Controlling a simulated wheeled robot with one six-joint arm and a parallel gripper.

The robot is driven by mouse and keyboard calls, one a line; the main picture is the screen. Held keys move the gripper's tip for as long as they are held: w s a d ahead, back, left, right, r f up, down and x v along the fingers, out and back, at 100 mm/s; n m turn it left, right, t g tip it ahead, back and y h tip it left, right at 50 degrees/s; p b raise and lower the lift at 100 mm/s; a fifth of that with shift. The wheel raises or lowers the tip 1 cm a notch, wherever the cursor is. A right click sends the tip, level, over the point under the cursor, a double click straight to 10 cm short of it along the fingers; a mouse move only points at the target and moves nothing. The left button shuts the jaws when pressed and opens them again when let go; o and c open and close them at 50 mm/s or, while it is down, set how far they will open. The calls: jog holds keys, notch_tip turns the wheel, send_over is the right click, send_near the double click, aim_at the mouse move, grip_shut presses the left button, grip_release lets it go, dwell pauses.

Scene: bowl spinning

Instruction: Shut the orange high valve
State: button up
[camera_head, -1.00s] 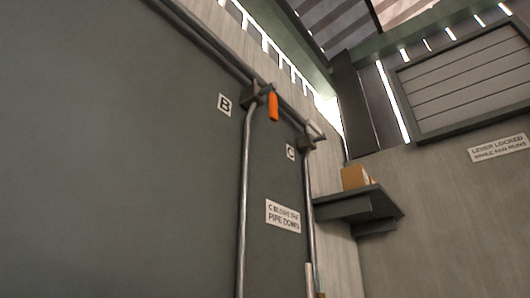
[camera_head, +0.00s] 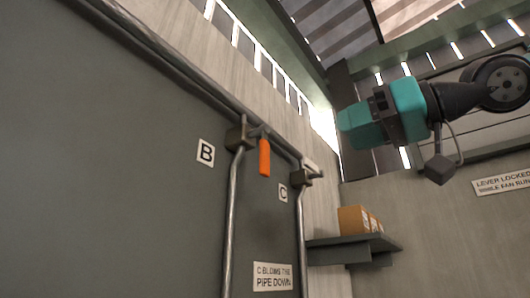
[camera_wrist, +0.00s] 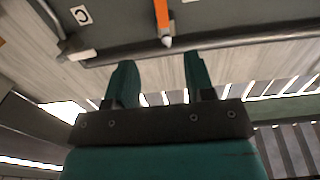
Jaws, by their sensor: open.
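The orange valve lever (camera_head: 264,157) hangs straight down from a dark valve body (camera_head: 240,137) on the pipe high on the wall, beside the sign B (camera_head: 206,152). In the wrist view the orange lever (camera_wrist: 161,14) shows at the top, beyond the fingertips and a little right of the middle between them. My gripper (camera_head: 347,126) is teal, raised to the right of the lever and apart from it. In the wrist view my gripper (camera_wrist: 160,75) has its two fingers spread with nothing between them.
A second valve (camera_head: 306,177) with a pale lever sits to the right, by the sign C (camera_head: 283,193). Vertical pipes run down from both valves. A shelf (camera_head: 350,247) with cardboard boxes (camera_head: 358,220) juts out below my gripper. A sign (camera_head: 503,184) is on the right wall.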

aim_at(267, 159)
jog(key=p+x, duration=0.3)
jog(key=x, duration=1.3)
jog(key=shift+a+r+p, duration=0.1)
jog(key=shift+r+p, duration=0.1)
jog(key=shift+p, duration=0.15)
jog(key=shift+w+a+f, duration=0.15)
jog(key=shift+w+a, duration=0.2)
jog(key=shift+a, duration=0.1)
grip_shut()
